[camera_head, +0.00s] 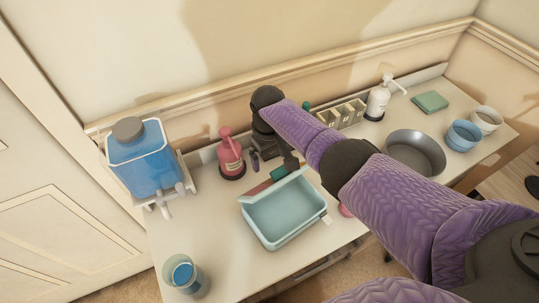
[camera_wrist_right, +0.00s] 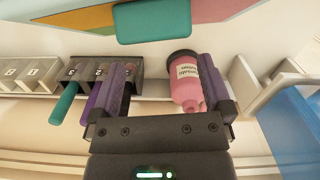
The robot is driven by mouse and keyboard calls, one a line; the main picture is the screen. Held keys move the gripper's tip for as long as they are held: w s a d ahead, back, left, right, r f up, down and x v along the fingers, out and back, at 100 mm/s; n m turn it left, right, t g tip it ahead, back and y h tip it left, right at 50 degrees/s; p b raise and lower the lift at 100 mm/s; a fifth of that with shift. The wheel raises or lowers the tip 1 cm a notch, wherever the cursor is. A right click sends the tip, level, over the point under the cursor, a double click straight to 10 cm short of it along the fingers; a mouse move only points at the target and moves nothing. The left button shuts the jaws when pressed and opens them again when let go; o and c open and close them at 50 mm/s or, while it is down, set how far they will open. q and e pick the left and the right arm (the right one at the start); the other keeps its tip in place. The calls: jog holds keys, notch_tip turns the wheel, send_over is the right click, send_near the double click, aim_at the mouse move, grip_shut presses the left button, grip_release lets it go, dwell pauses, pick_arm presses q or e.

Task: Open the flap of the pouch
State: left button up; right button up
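A pale teal, open-topped, box-like container (camera_head: 284,216) stands on the table; it is the likeliest pouch, though I cannot be sure. A light strip, perhaps its flap, runs along its far edge. My right arm reaches over the table from the right, and my right gripper (camera_head: 288,162) hangs just beyond that far edge, partly hidden by its own wrist. In the right wrist view the gripper (camera_wrist_right: 163,95) has its two fingers wide apart, with nothing held. A teal piece (camera_wrist_right: 165,25) lies ahead of the fingers, apart from them. My left gripper is not in view.
A pink pump bottle (camera_head: 231,155) stands left of the gripper and shows near one finger in the wrist view (camera_wrist_right: 187,75). A blue dispenser (camera_head: 146,162), a blue cup (camera_head: 184,275), a grey bowl (camera_head: 415,150) and a white pump bottle (camera_head: 377,101) stand around.

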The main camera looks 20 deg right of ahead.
notch_tip(320, 180, up, 10)
jog(key=p, duration=0.4)
jog(key=shift+w, duration=0.2)
jog(key=shift+c, duration=0.3)
